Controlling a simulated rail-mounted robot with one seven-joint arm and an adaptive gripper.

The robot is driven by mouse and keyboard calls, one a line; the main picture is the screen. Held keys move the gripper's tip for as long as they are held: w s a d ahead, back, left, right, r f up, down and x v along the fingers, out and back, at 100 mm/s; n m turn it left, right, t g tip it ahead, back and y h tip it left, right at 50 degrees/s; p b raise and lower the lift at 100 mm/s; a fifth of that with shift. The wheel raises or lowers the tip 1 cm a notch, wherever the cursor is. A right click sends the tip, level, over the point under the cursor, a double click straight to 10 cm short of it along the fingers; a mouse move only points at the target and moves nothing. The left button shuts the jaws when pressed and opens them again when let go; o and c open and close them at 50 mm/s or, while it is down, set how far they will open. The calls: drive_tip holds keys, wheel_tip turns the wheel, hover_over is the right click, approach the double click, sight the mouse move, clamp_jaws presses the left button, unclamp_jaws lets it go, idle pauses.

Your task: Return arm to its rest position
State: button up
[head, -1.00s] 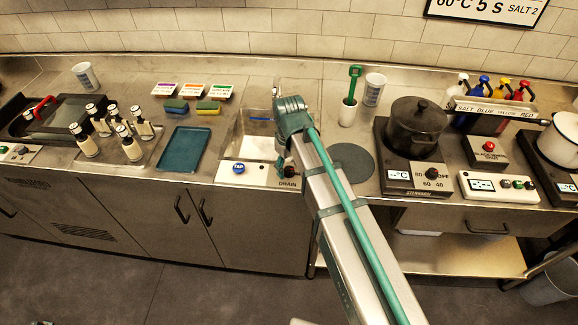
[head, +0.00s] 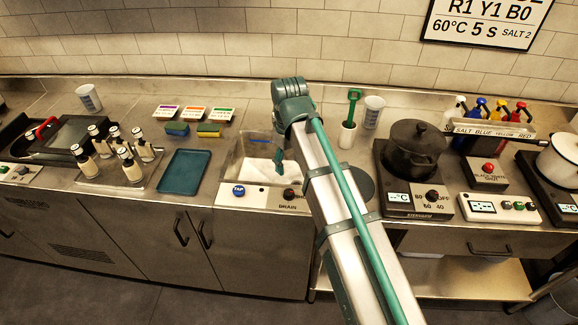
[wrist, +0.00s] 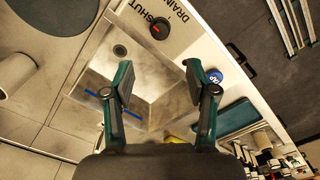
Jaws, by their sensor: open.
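My gripper (wrist: 160,85) is open and empty in the wrist view, with its two dark green fingers apart above the sink (wrist: 150,100). In the head view my arm reaches up to the sink (head: 232,165), and one finger shows over the basin; most of the gripper is hidden behind the wrist. The basin has a blue line on its wall and a drain hole in its floor.
A blue tray (head: 185,172) and several bottles (head: 130,165) stand left of the sink. A white cup with a green-handled tool (head: 348,132) and a black pot (head: 415,148) on a burner stand to the right. A blue TAP button (head: 238,190) is at the sink's front.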

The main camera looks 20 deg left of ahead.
idle(0.3)
drive_tip(key=s+d+f+m+g, duration=0.2)
drive_tip(key=s+d+f, duration=0.9)
drive_tip(key=f, duration=0.6)
drive_tip(key=s+d+f+m+g+b, duration=0.1)
drive_tip(key=s+d+f+m, duration=0.4)
drive_tip(key=s+d+f, duration=0.7)
drive_tip(key=s+d+f+m+g+b, duration=0.1)
drive_tip(key=s+d+f+m+g, duration=0.2)
drive_tip(key=s+d+f, duration=0.8)
wheel_tip(320, 180, down, 11)
drive_tip(key=shift+s+d+f+m+g, duration=0.1)
drive_tip(key=shift+s+d+m+g, duration=0.05)
drive_tip(key=shift+s+m+g, duration=0.3)
